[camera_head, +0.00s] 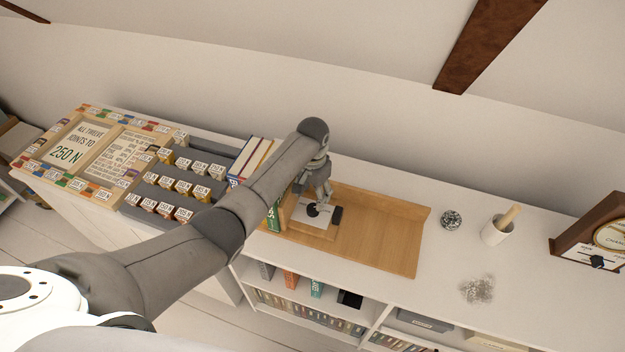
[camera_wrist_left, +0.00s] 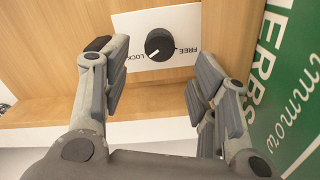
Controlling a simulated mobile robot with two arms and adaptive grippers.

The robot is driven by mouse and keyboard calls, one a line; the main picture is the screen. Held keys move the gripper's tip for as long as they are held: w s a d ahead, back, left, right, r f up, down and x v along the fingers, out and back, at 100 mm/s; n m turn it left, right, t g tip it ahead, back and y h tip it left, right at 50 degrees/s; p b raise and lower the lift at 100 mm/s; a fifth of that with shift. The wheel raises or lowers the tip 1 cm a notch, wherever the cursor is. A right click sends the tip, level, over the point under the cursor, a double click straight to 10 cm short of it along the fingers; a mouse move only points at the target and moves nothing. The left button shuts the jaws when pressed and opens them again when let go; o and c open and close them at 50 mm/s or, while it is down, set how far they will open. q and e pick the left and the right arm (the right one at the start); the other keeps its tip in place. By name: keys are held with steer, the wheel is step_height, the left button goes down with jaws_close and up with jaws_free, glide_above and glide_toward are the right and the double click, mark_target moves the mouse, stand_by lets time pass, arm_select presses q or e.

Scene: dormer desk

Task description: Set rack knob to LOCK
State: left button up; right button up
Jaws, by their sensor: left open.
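The rack knob (camera_wrist_left: 160,45) is a round black dial on a white plate (camera_wrist_left: 168,18) fixed to the wooden rack. The plate reads LOCK at the left and FREE at the right, upside down in the wrist view. The knob's white mark points to the lower left, on the LOCK side. In the head view the knob (camera_head: 313,210) shows small under my left gripper (camera_head: 320,192). My left gripper (camera_wrist_left: 160,74) is open and empty, its fingers to either side of the knob and apart from it. My right gripper is not in view.
A green book (camera_wrist_left: 290,80) stands close at the right in the wrist view. The wooden tray (camera_head: 375,235) is bare to the right of the knob. A round patterned object (camera_head: 451,220), a white mortar (camera_head: 494,232) and a wooden clock-like dial (camera_head: 600,240) stand further right.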

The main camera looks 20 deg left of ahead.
mark_target(313, 208)
arm_select(q)
step_height(313, 208, up, 6)
steer(key=shift+s, duration=0.1)
stand_by(0.6)
